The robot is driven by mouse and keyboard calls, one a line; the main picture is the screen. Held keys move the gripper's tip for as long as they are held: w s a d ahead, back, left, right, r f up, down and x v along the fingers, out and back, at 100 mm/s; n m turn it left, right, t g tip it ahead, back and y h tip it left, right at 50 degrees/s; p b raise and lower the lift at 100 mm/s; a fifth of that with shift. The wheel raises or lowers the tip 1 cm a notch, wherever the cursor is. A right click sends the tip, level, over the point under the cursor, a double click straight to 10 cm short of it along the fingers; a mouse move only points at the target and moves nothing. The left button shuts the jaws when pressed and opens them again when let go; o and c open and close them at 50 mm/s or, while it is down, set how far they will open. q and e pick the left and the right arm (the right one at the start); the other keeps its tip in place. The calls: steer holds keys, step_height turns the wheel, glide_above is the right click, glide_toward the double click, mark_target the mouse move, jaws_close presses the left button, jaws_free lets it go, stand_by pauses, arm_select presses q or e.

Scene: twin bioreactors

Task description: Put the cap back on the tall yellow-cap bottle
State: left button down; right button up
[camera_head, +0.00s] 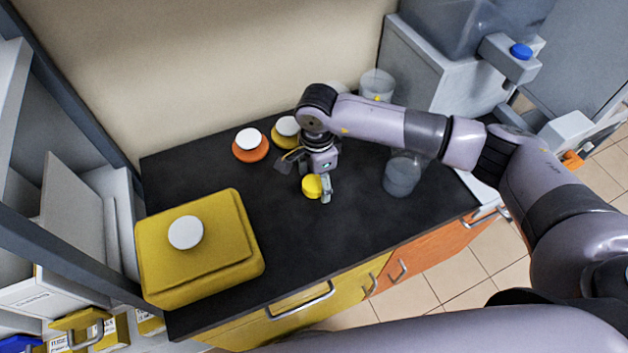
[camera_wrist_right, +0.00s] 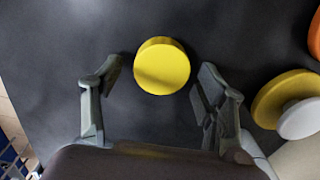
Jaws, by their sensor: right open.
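A yellow round cap (camera_head: 312,187) appears to lie on the black countertop, near its middle. In the right wrist view the cap (camera_wrist_right: 162,66) shows as a yellow disc with a short side wall, ahead of the gap between my fingers. My right gripper (camera_head: 306,174) is open and points down close to the cap. In the wrist view its fingers (camera_wrist_right: 155,85) stand apart on either side, with dark space between each and the cap. I cannot make out the tall bottle for certain. My left gripper is not in view.
A yellow canister (camera_head: 215,265) with a white lid stands at the counter's left. An orange-based container (camera_head: 250,154) and a yellow-based one (camera_head: 278,138), both white-topped, stand behind the gripper. A clear vessel (camera_head: 402,178) stands to the right, another (camera_head: 377,84) farther back. The front middle is clear.

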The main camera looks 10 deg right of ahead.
mark_target(317, 182)
steer(key=shift+c, duration=0.2)
steer(key=c, duration=0.9)
steer(key=shift+o, duration=0.2)
steer(key=shift+c, duration=0.2)
